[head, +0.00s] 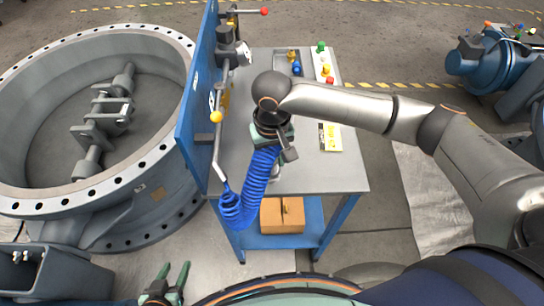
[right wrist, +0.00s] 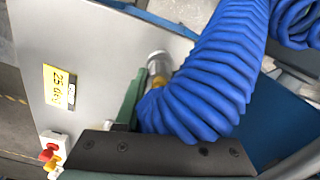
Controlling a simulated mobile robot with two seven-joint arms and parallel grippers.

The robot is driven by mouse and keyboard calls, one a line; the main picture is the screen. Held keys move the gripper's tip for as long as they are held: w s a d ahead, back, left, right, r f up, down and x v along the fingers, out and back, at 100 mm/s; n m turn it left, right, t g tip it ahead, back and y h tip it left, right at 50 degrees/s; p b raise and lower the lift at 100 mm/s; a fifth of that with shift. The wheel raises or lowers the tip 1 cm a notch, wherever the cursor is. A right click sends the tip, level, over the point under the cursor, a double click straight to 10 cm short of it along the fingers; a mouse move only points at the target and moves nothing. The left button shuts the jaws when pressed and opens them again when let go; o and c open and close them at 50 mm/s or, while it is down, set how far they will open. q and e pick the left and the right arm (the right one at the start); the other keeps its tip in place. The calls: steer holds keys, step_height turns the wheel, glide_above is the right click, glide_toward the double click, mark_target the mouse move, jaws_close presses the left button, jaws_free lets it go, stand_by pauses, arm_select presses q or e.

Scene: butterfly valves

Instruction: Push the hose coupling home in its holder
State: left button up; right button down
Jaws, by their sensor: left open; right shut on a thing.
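A coiled blue hose (head: 258,180) hangs from my right gripper (head: 274,138) down to the bench's front left corner. It also fills much of the right wrist view (right wrist: 210,75). A silver and brass piece (right wrist: 157,68), apparently the coupling's end, shows beside the hose, next to one green finger. My right gripper is shut on the hose coupling above the grey bench top; the hose and the wrist hide most of the grip. The holder cannot be made out clearly. My left gripper (head: 173,282) is open and empty, low in front of the bench.
The bench (head: 335,180) has an upright blue panel (head: 197,105) with pipes and a red-knobbed lever along its left side. Coloured fittings (head: 322,62) and a yellow label (head: 331,136) lie at the back and right. A cardboard box (head: 282,214) sits below. A large flanged valve (head: 150,190) stands left.

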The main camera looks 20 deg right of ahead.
steer(key=shift+f, duration=0.4)
stand_by(0.8)
jaws_free()
stand_by(0.5)
steer(key=shift+r, duration=3.8)
